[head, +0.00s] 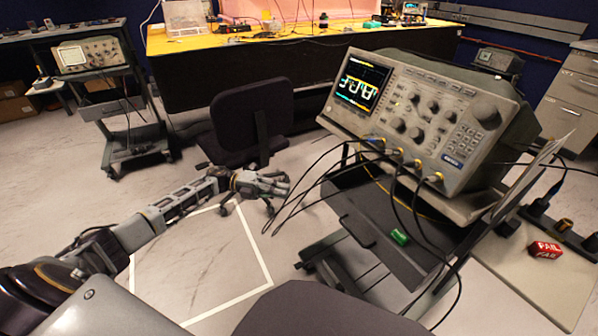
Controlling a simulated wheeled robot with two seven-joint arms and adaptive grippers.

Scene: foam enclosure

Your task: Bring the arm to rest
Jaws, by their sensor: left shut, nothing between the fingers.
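My left arm comes in from the lower left and reaches out over the floor. Its gripper (277,184) is shut and empty, in front of the base of a dark office chair (250,122). It looks to be in free space, left of the oscilloscope's hanging cables. My right gripper is not in view.
A large oscilloscope (432,122) stands on a cart at the right, with black cables looping down. A green cylinder (399,237) lies on the cart's dark shelf (375,217). A red FAIL block (544,250) sits at far right. White tape (258,262) marks open floor.

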